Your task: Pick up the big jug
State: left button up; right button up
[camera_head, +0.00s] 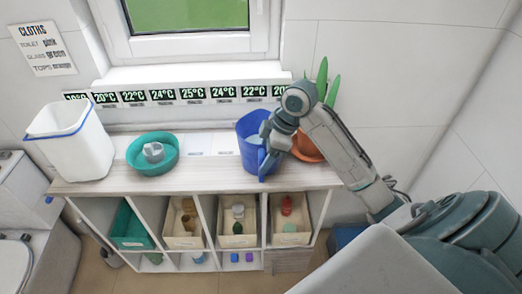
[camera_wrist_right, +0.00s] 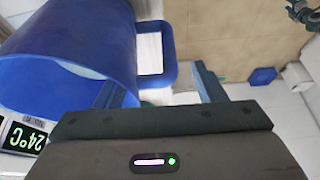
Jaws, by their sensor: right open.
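The big jug is a blue jug (camera_head: 250,140) standing upright on the cart's top under the window. In the right wrist view its round body (camera_wrist_right: 75,50) fills the upper left and its squared handle (camera_wrist_right: 170,55) points right. My right gripper (camera_head: 268,157) is at the jug's right front, by the handle. In the right wrist view the open gripper (camera_wrist_right: 158,90) has one finger on the body side and the other to the right of the handle. I cannot tell whether either finger touches it. My left gripper does not show.
A teal basin (camera_head: 137,165) with a pale item inside and a white bin (camera_head: 70,145) stand left on the cart top (camera_head: 205,177). A potted plant (camera_head: 322,85) is just behind my right arm. Bins with small items fill the shelves below. The top between basin and jug is clear.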

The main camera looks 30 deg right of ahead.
jog(key=shift+x, duration=0.75)
grip_shut()
jog(key=shift+r, duration=0.1)
jog(key=shift+w+r, duration=0.1)
